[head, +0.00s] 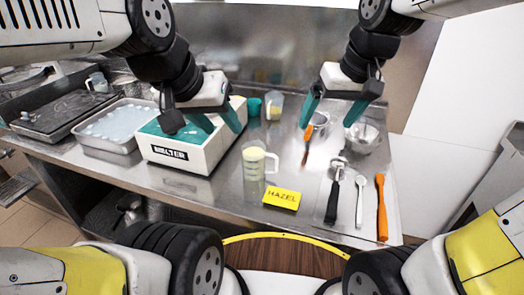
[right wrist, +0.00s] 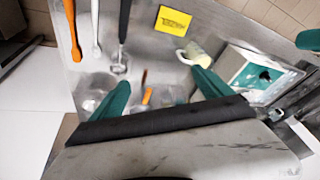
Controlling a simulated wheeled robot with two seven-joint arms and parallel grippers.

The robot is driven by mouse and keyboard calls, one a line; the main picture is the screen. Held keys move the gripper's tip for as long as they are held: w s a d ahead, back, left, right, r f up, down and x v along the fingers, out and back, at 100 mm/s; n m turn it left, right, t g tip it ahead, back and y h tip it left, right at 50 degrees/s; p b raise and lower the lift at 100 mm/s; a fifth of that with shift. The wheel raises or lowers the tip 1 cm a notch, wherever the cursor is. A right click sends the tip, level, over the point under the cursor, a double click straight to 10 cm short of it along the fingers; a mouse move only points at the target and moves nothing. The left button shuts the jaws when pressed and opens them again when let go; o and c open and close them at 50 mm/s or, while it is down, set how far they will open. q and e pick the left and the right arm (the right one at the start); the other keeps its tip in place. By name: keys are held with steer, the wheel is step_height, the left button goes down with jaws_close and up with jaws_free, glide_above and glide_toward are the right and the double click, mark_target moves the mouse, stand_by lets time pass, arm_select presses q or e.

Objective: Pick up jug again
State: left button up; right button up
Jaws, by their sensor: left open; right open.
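A clear jug (head: 254,166) with a handle and pale yellow contents stands upright on the steel table, behind the yellow HAZEL card (head: 281,196). It also shows in the right wrist view (right wrist: 197,54), beyond one finger. A second, smaller jug-like vessel (head: 274,106) with some yellow in it stands further back. My left gripper (head: 220,119) is open and empty above the white MELTER box, to the left of the jug and apart from it. My right gripper (head: 332,112) is open and empty above the back right of the table, also apart from the jug.
The MELTER box (head: 180,155) stands left of the jug, with a metal tray (head: 106,142) beyond it. At right lie a black-handled scoop (head: 333,200), a white spoon (head: 360,200) and an orange spatula (head: 381,205).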

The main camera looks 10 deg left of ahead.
steer(key=w+a+f+n+g+h, duration=0.1)
steer(key=w+a+f, duration=0.2)
steer(key=a, duration=0.2)
steer(key=w+a+f+n+g, duration=0.1)
steer(key=w+a+f+n, duration=0.15)
steer(key=a+f, duration=0.2)
steer(key=n+g+h, duration=0.1)
glide_above(255, 167)
steer(key=w, duration=0.3)
steer(key=f, duration=0.8)
steer(key=shift+s+a+f, duration=0.1)
steer(key=shift+a, duration=0.1)
steer(key=shift+a+f+n, duration=0.1)
steer(key=shift+f+n, duration=0.15)
steer(key=shift+f, duration=0.45)
step_height(255, 167, down, 7)
steer(key=shift+r, duration=0.1)
steer(key=c, duration=1.9)
